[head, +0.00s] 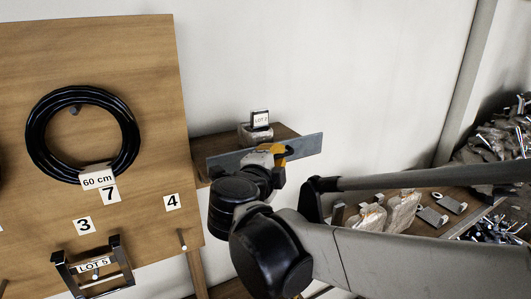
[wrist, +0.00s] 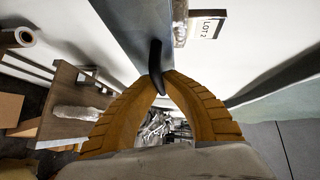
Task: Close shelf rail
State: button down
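The shelf rail (head: 308,146) is a flat grey-blue bar across the front of a small brown wall shelf (head: 199,150). In the head view it slants a little, with its right end higher. In the wrist view the rail (wrist: 133,22) runs down from the top and carries a dark curved handle (wrist: 155,55). My gripper (head: 281,153) is at the rail's face, with one yellow finger showing past my wrist. In the wrist view the tips of my gripper (wrist: 161,76) come together around the handle. My arm hides the shelf's lower middle.
A packet labelled LOT 2 (head: 260,120) stands on the shelf behind the rail. A wooden board (head: 150,60) with a black cable coil (head: 40,135) is at left. A lower table (head: 425,228) with wrapped pieces is at right, beside heaps of scrap (head: 500,140).

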jog(key=c, duration=1.5)
grip_release()
jog(key=shift+w, duration=0.15)
jog(key=v, duration=1.2)
